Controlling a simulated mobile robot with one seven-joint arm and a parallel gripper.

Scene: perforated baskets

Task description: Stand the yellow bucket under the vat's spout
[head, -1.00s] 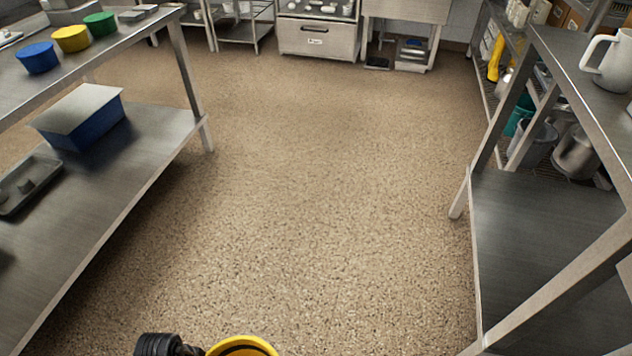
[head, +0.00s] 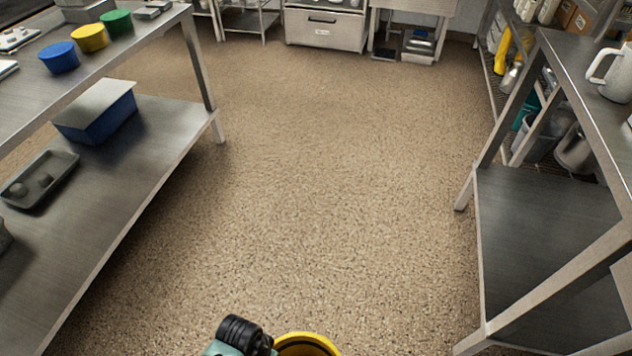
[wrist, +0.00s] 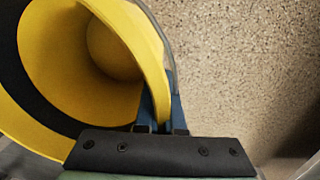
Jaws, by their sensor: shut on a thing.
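The yellow bucket (head: 306,344) shows at the bottom edge of the head view, only its rim and part of its inside. In the wrist view the bucket (wrist: 60,130) fills the left side, with its open mouth and a dark band inside. My gripper (wrist: 160,108) is shut on the bucket's rim wall, with blue fingers at the wall. In the head view my dark wrist part shows beside the bucket's left, but the fingertips are hidden there. I cannot see a vat or a spout in either view.
A steel table (head: 160,135) with a lower shelf stands on the left, holding blue, yellow and green tubs and a lidded blue box (head: 97,115). A steel table (head: 540,215) stands on the right with a white jug (head: 612,75). Clear speckled floor (head: 330,180) lies between them.

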